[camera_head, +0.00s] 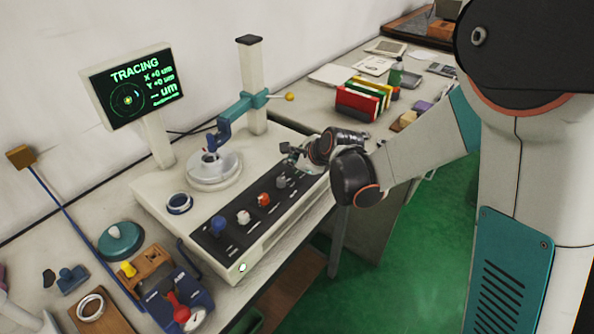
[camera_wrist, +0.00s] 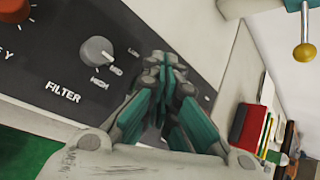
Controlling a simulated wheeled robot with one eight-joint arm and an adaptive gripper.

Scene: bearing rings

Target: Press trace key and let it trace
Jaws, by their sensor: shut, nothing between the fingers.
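The roundness tester's screen (camera_head: 128,88) reads TRACING, with X and Y at +0 um and dashes before the larger um. A blue probe arm (camera_head: 224,128) on the teal carriage reaches down to the round turntable (camera_head: 213,172); contact is too small to judge. The dark control panel (camera_head: 238,222) carries blue, white, red and grey knobs. The grey FILTER knob (camera_wrist: 97,51) shows in the wrist view. My gripper (camera_head: 288,150) is shut and empty at the panel's far right end, its teal fingertips (camera_wrist: 164,62) together. I cannot make out the trace key; the fingers hide part of the panel.
A dark ring (camera_head: 179,203) lies on the machine base left of the panel. Colored binders (camera_head: 362,97) stand behind my arm. The column (camera_head: 251,85) rises behind the turntable.

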